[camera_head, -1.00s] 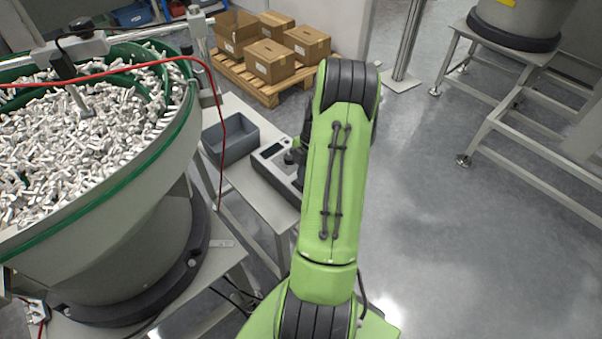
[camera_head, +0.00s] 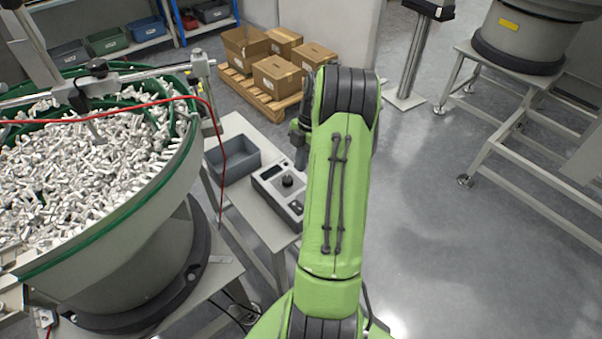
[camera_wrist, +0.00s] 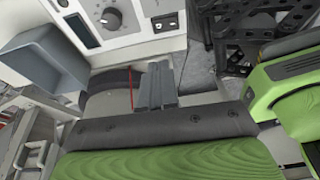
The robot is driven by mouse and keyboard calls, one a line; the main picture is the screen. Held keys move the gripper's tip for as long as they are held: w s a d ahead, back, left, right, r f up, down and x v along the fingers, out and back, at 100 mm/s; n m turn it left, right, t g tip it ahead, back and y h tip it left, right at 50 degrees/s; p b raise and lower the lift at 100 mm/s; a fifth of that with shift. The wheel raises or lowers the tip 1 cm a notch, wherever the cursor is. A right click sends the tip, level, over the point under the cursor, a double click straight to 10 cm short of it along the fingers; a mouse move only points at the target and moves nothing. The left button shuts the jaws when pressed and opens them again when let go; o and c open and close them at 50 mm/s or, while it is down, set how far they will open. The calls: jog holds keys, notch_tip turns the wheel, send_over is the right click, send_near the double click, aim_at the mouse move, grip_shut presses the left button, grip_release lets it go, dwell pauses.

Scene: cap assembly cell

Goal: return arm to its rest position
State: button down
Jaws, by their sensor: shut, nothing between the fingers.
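My arm rises through the middle of the head view, its green upper link upright and its dark elbow at the top. A dark part of my wrist shows just left of the elbow, and the arm hides the rest of the far end. In the wrist view my gripper (camera_wrist: 157,84) shows as two grey fingers side by side, shut with nothing between them. My own green and dark arm parts fill the lower part of that view.
A bench with a grey bin (camera_head: 232,160) and a control box (camera_head: 279,192) stands left of my arm; both also show in the wrist view. A bowl feeder (camera_head: 150,215) full of white parts is at far left. Boxes on a pallet (camera_head: 262,93) stand behind.

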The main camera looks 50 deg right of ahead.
jog(key=shift+w+d+r, duration=0.1)
jog(key=shift+w+r, duration=0.05)
jog(key=shift+r, duration=0.4)
jog(key=w+a+r+m+t+h+p, duration=0.1)
jog(key=a+r+m+h+p, duration=0.15)
jog(key=a+r, duration=0.55)
jog(key=w+a+r+m+h+p, duration=0.1)
jog(key=a+r+m, duration=0.2)
jog(key=a+r, duration=0.6)
jog(key=s+a+r+m+t+p, duration=0.2)
jog(key=s+a+r+m, duration=0.1)
jog(key=s+a+m, duration=0.2)
jog(key=s+a+r+m+t+p, duration=0.2)
jog(key=s+a+r+m, duration=0.2)
jog(key=s+a, duration=0.5)
jog(key=shift+a+r+m+p, duration=0.15)
jog(key=shift+a+m+p, duration=0.2)
jog(key=shift+a, duration=0.2)
